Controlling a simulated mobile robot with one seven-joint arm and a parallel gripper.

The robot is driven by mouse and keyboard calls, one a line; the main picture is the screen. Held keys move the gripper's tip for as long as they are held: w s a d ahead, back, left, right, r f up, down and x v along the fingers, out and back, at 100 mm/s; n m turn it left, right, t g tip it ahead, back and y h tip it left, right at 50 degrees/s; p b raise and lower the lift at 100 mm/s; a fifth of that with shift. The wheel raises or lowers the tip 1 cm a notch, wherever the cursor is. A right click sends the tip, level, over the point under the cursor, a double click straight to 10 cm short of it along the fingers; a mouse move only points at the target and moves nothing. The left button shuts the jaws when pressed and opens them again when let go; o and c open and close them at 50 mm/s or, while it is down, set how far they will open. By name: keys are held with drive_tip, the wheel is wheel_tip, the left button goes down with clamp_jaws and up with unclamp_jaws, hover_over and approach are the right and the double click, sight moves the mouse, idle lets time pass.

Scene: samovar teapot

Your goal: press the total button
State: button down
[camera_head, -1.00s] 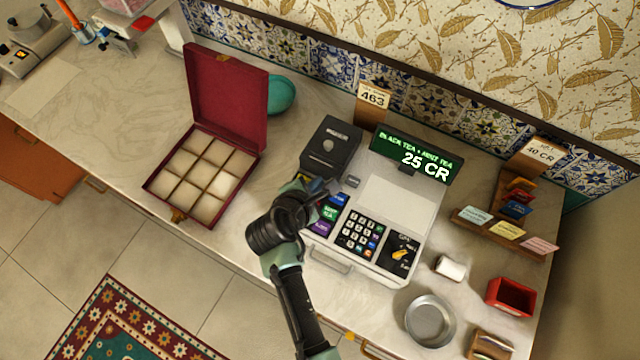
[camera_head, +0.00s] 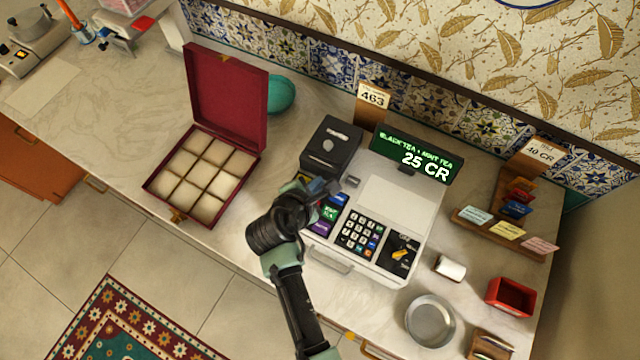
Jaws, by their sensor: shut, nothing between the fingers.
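The cash register (camera_head: 393,200) stands on the marble counter, with a keypad (camera_head: 360,236) of dark keys and a column of coloured keys at its left. A blue key (camera_head: 338,200), a green key (camera_head: 329,212) and a purple key (camera_head: 321,227) show beside my gripper. I cannot read which key is the total button. The green display (camera_head: 415,158) reads "BLACK TEA + MINT TEA 25 CR". My gripper (camera_head: 322,188) is shut and empty, at the upper left of the coloured keys. My wrist hides the register's left edge, and I cannot tell whether the fingertips touch a key.
A dark printer-like box (camera_head: 331,146) stands behind my gripper. An open red box (camera_head: 226,110) with compartments is at the left. A metal bowl (camera_head: 430,319), a red tray (camera_head: 510,297) and a paper roll (camera_head: 450,267) lie right of the register.

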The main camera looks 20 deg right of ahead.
drive_tip(key=shift+f, duration=0.1)
idle(0.6)
drive_tip(key=shift+f, duration=0.3)
drive_tip(key=shift+f+b, duration=0.3)
drive_tip(key=shift+f, duration=0.1)
idle(0.4)
drive_tip(key=shift+r, duration=0.1)
drive_tip(key=shift+r+p, duration=0.7)
drive_tip(key=shift+p, duration=0.25)
drive_tip(key=shift+r, duration=0.1)
wheel_tip(320, 180, up, 5)
drive_tip(key=p, duration=0.5)
idle(0.7)
